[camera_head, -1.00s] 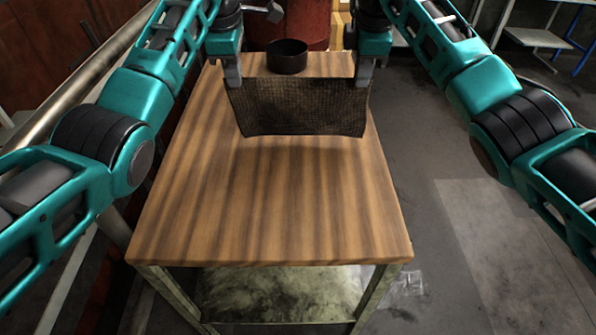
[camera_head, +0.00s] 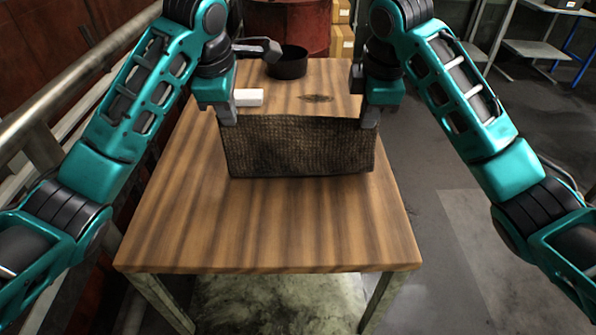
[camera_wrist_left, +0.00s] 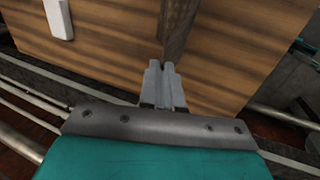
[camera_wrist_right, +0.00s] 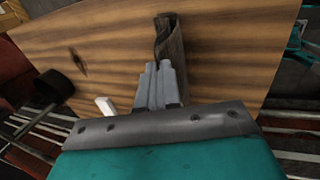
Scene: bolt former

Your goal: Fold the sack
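The sack (camera_head: 298,148) is a dark brown woven cloth. It hangs upright between my two grippers in the head view, spread wide, with its lower edge at or near the table top. My left gripper (camera_head: 228,116) is shut on its upper left corner. My right gripper (camera_head: 370,116) is shut on its upper right corner. In the left wrist view the fingers (camera_wrist_left: 162,72) are together on the sack's edge (camera_wrist_left: 176,30). In the right wrist view the fingers (camera_wrist_right: 158,72) are together, with the sack (camera_wrist_right: 170,45) running out beyond them.
The wooden table (camera_head: 270,235) is clear in front of the sack. A red drum (camera_head: 288,22) stands beyond the table. A metal railing (camera_head: 70,90) runs along the left.

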